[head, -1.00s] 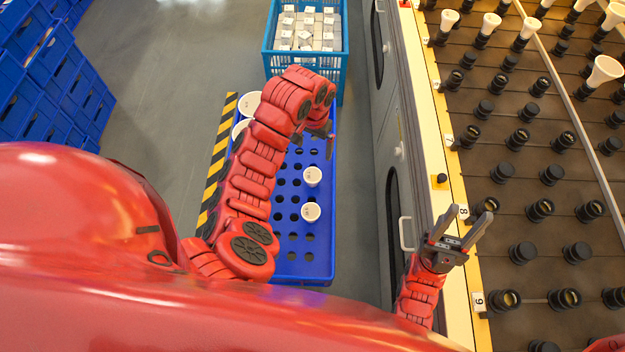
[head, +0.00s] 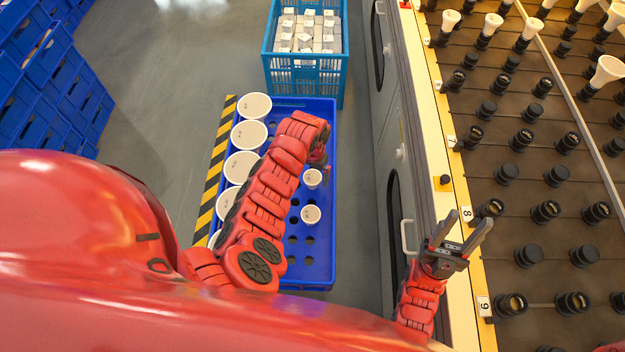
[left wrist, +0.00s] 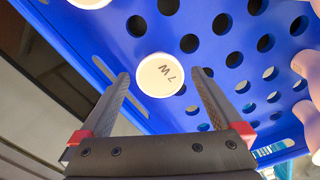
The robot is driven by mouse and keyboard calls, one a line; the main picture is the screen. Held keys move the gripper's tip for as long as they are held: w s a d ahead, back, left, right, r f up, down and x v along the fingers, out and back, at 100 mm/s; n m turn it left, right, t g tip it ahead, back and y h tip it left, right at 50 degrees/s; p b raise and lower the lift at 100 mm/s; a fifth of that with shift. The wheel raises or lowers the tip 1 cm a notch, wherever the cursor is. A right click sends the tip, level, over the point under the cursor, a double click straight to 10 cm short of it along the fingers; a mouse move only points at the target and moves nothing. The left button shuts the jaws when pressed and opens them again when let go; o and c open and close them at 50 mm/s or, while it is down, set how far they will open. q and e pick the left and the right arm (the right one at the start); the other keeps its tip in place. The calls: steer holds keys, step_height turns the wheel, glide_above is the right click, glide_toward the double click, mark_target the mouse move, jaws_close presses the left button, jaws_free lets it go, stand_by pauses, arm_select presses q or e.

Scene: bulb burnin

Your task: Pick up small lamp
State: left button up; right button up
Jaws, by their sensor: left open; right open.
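A small lamp with a round white top (head: 313,178) stands in the blue perforated tray (head: 318,262). A second small lamp (head: 311,214) stands just nearer in the same tray. My left gripper (head: 322,160) is over the tray, largely hidden behind its own arm in the head view. In the left wrist view my left gripper (left wrist: 160,84) is open, with a small lamp's marked white top (left wrist: 160,75) showing between its fingertips. I cannot tell whether the fingers touch it. My right gripper (head: 467,230) is open and empty beside the rack's edge.
Several larger white-topped lamps (head: 249,134) line the tray's left side, partly behind my left arm. A light blue crate (head: 306,68) of white boxes stands behind the tray. The socket rack (head: 520,200) with several bulbs is at the right.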

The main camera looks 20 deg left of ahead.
arm_select(q)
steer(key=shift+f, duration=1.15)
steer(key=c, duration=1.3)
steer(key=shift+r, duration=0.2)
